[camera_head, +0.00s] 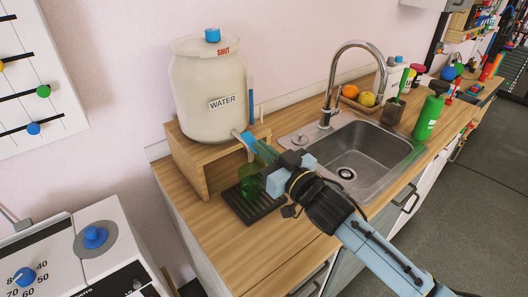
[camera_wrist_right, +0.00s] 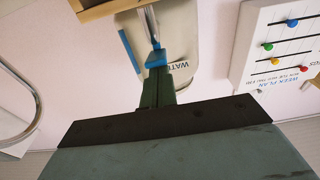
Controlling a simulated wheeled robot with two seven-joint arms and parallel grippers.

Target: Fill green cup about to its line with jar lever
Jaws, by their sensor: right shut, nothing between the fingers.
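The cream water jar (camera_head: 208,98), labelled WATER, stands on a wooden stand (camera_head: 186,150) on the counter. Its tap has a blue lever (camera_head: 247,139), which also shows in the right wrist view (camera_wrist_right: 155,59). The green see-through cup (camera_head: 250,183) stands below the tap on a black slatted tray (camera_head: 245,206). My right gripper (camera_head: 264,151) is shut and empty, with its green fingers at the lever; in the wrist view the fingers (camera_wrist_right: 158,88) reach up to it. I cannot tell whether they touch. The cup's line and water level are not clear. My left gripper is out of view.
A steel sink (camera_head: 365,150) with an arched faucet (camera_head: 336,82) lies to the right. A white appliance with blue knobs (camera_head: 95,237) stands at the lower left. Bare counter (camera_head: 275,245) lies in front of the tray.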

